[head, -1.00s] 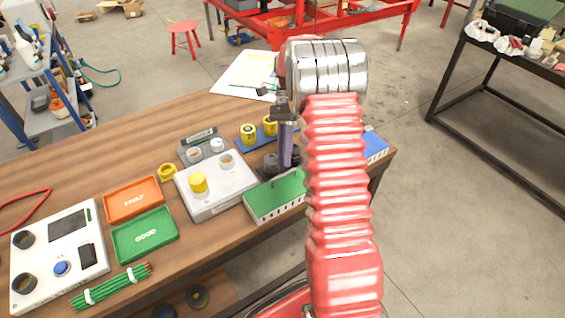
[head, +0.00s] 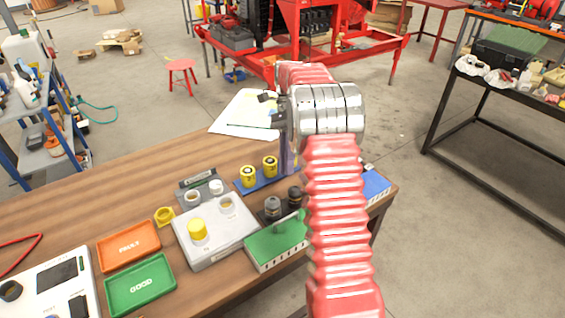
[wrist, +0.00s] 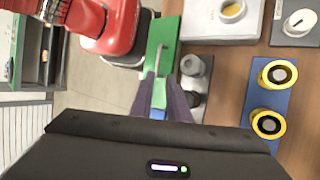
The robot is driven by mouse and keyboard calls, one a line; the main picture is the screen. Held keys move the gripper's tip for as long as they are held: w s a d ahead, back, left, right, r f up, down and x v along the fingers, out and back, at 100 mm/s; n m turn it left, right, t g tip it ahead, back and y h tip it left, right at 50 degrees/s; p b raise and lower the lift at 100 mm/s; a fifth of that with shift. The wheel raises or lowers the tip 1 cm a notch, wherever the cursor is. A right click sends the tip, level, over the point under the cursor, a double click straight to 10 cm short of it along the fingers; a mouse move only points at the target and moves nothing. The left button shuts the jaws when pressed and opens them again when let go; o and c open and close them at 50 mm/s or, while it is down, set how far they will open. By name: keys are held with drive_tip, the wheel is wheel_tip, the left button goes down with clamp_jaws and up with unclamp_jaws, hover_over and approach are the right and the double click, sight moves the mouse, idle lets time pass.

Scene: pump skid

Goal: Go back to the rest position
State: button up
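My gripper shows in the head view as purple fingers (head: 288,154) partly hidden behind my arm, above the far part of the bench. In the wrist view my gripper (wrist: 163,82) has its two fingers apart, with green and blue surfaces showing between them and nothing held. Below are a green box with a handle (head: 270,247) and a dark mat with a grey cylinder (head: 272,207) and a black cylinder (head: 294,196). Two yellow cells (head: 248,176) (head: 270,167) stand on a blue mat (head: 262,185) to the left of the fingers.
A light grey tester with a yellow piece (head: 197,229) stands mid-bench. An orange FAULT tray (head: 145,238) and a green GOOD tray (head: 128,295) lie left. A white paper sheet (head: 238,120) lies at the far edge. A black-framed table (head: 505,100) stands right, across open floor.

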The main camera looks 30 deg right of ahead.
idle(0.3)
wheel_tip(320, 180, down, 5)
drive_tip(key=n+t+h, duration=0.2)
drive_tip(key=n, duration=0.4)
drive_tip(key=s+a+r+n+t+h, duration=0.1)
drive_tip(key=s+a+r+n+t, duration=0.4)
drive_tip(key=s+a, duration=0.5)
drive_tip(key=s+a+r+n+t+h, duration=0.1)
drive_tip(key=s+a+r+n+t, duration=0.4)
drive_tip(key=s, duration=0.6)
drive_tip(key=a+r+n, duration=0.2)
drive_tip(key=a+r, duration=0.1)
drive_tip(key=a, duration=0.1)
drive_tip(key=shift+s+a+r+n, duration=0.15)
drive_tip(key=shift+a+r+n, duration=0.15)
drive_tip(key=shift+a+r, duration=0.05)
drive_tip(key=shift+a, duration=0.1)
